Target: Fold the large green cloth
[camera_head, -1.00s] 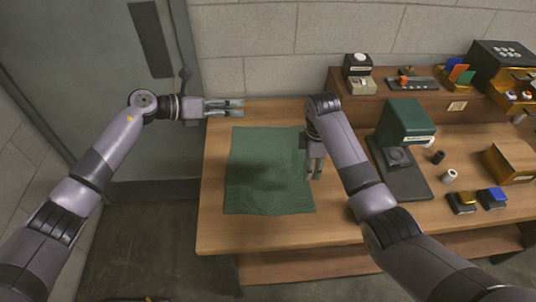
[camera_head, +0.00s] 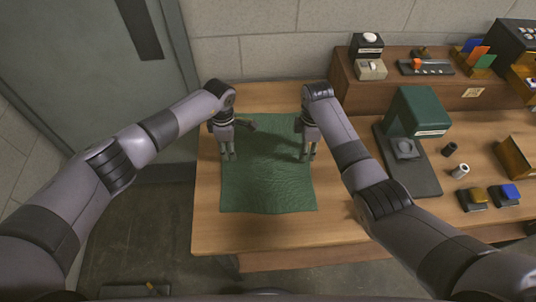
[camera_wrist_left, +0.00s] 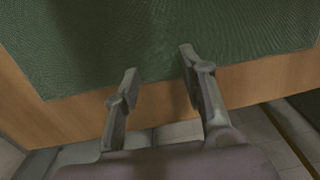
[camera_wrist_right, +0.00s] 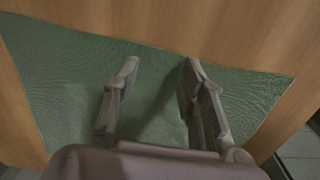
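The large green cloth (camera_head: 265,180) lies spread out flat on the left part of the wooden table, with light wrinkles. My left gripper (camera_head: 229,157) points down over the cloth's left edge. In the left wrist view its fingers (camera_wrist_left: 158,82) are apart and empty, with the cloth's edge between and beyond them. My right gripper (camera_head: 307,156) points down over the cloth's right edge. In the right wrist view its fingers (camera_wrist_right: 158,85) are apart, with green cloth below and between them. Whether the fingertips touch the cloth cannot be told.
The wooden table (camera_head: 225,230) has a bare strip in front of the cloth. To the right stand a green-headed machine (camera_head: 418,112) on a dark base, small cylinders (camera_head: 460,170) and switch blocks (camera_head: 472,198). A raised wooden shelf (camera_head: 400,92) with small devices runs along the back.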

